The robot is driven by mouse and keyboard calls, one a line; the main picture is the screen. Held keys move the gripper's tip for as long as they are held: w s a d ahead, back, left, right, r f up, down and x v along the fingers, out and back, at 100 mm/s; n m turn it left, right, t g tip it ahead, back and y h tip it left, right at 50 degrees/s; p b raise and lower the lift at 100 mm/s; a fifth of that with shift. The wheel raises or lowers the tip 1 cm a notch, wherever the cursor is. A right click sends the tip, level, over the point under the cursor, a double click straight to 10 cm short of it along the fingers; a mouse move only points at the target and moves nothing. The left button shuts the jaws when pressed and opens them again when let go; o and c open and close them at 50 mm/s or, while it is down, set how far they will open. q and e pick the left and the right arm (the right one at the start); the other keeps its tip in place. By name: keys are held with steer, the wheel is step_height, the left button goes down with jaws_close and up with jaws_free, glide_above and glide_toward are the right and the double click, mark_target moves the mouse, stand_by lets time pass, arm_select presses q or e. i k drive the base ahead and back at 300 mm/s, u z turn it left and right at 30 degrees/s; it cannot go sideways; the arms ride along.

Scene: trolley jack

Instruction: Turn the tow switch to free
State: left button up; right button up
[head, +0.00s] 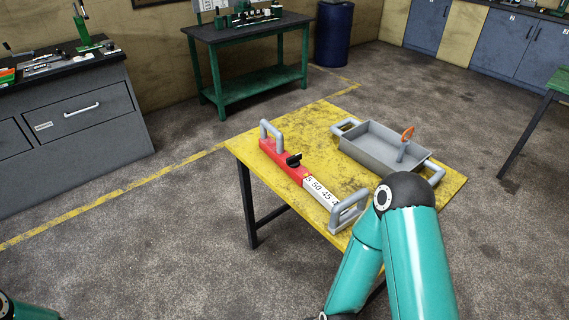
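I cannot identify a tow switch for certain in the head view. A red and white bar (278,156) with grey handles at both ends lies on the yellow table (316,122). A black knob (293,160) sits on the red part, and printed numbers show on the white part. A grey tray (376,147) with side handles stands on the table to the right. A grey piece with an orange loop (407,134) stands up from the tray. My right arm covers the table's near right corner. Neither gripper shows; only a bit of my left arm is at the bottom left.
A grey drawer cabinet (75,112) with tools on top stands at the left. A green workbench (250,80) and a blue barrel (333,35) stand at the back. Blue cabinets (505,50) line the back right. The floor left of the table is clear.

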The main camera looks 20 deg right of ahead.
mark_target(293, 161)
steer(key=z, duration=0.15)
steer(key=i, duration=0.9)
steer(key=u, duration=0.05)
